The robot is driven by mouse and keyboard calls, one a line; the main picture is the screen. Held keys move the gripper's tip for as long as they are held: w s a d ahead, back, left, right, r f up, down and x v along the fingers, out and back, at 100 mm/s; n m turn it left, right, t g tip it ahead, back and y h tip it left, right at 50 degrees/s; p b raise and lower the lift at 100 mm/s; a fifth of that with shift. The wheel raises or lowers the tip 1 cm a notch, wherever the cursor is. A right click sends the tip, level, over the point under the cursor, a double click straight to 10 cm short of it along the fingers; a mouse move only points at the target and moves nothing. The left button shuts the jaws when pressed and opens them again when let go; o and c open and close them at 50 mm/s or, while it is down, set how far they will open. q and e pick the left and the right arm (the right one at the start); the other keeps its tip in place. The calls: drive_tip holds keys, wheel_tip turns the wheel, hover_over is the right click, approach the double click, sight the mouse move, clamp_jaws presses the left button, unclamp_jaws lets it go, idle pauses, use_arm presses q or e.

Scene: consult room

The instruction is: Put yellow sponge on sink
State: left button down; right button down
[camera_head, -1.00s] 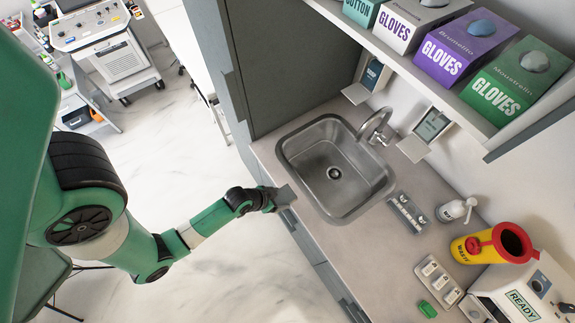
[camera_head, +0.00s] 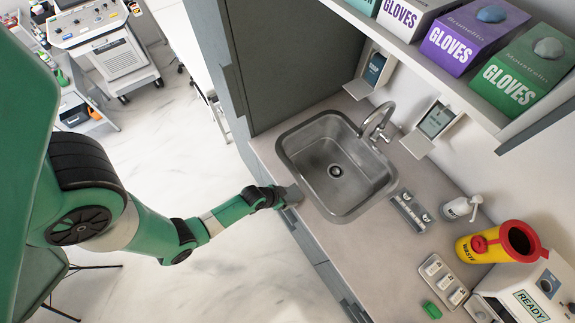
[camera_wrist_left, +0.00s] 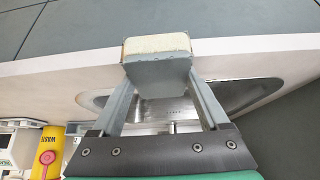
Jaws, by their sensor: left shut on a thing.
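My left gripper (camera_head: 288,196) is at the counter's left edge, just left of the steel sink (camera_head: 300,152). In the left wrist view its fingers (camera_wrist_left: 160,98) are closed on a block with a pale yellowish face, the sponge (camera_wrist_left: 156,45). The near side of the block looks grey. In the head view the sponge is hard to tell apart from the grey fingertips. The sink basin looks empty, and its rim also shows in the left wrist view (camera_wrist_left: 93,101). I cannot tell whether the sponge touches the counter. My right gripper is not in view.
A faucet (camera_head: 378,120) stands behind the sink. A small grey rack (camera_head: 410,211), a white pump bottle (camera_head: 460,208), a yellow-red waste bin (camera_head: 480,247) and a green item (camera_head: 432,311) stand on the counter (camera_head: 350,245). Glove boxes (camera_head: 472,38) line the shelf above.

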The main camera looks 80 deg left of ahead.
use_arm(q)
unclamp_jaws()
drive_tip(key=shift+r, duration=0.2)
drive_tip(key=p+v, duration=0.3)
drive_tip(key=v, duration=0.9)
drive_tip(key=shift+a, duration=0.1)
